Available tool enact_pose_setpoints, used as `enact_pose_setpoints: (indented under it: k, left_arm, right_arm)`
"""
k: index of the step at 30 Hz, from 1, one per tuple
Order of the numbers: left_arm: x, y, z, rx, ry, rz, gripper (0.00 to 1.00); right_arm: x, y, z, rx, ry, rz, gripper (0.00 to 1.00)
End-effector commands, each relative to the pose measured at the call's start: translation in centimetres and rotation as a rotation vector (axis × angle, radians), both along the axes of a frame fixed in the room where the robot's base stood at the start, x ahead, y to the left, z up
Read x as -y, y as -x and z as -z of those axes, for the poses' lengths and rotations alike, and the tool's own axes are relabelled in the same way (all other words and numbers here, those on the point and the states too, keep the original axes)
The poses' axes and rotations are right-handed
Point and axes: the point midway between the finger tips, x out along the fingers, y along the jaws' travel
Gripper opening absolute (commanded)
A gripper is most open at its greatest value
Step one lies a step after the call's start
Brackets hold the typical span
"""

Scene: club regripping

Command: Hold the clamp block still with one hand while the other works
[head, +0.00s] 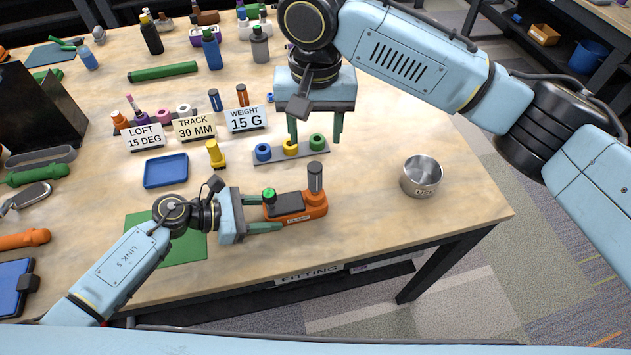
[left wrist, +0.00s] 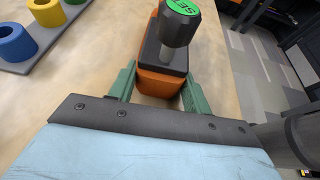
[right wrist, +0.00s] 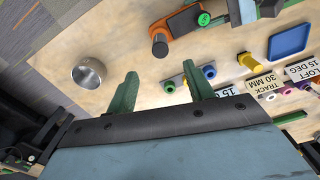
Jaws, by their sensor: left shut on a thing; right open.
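The orange clamp block (head: 311,210) lies at the front middle of the table, with a green-topped knob (head: 269,194) and an upright grey post (head: 315,178). My left gripper (head: 272,212) is shut on the block's knob end, one finger on each side. In the left wrist view the block (left wrist: 160,84) sits between the green fingers. My right gripper (head: 315,130) is open and empty, above the grey rack (head: 272,157) with blue, yellow and green rings. The right wrist view shows the block (right wrist: 185,24) beyond its fingertips.
A metal bowl (head: 421,176) stands to the right of the block. A yellow piece (head: 215,155) and a blue tray (head: 166,171) are to the left. Label cards (head: 247,119) and bottles stand farther back. The table's right front corner is clear.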

Motion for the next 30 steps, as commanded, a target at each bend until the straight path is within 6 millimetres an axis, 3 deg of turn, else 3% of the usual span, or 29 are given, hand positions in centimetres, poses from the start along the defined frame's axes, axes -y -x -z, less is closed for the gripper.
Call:
enact_pose_setpoints:
  k: [5,21,30]
  left_arm:
    - [0.0,0.0,0.0,0.000,0.001,0.000,0.19]
    - [0.0,0.0,0.0,0.000,0.001,0.000,0.19]
    - [0.0,0.0,0.0,0.000,0.001,0.000,0.19]
  right_arm:
    - [0.0,0.1,1.6,-0.005,0.002,-0.002,0.52]
    - [0.0,0.0,9.4,-0.002,0.000,0.001,0.52]
    - [0.0,0.0,11.6,0.000,0.000,0.001,0.52]
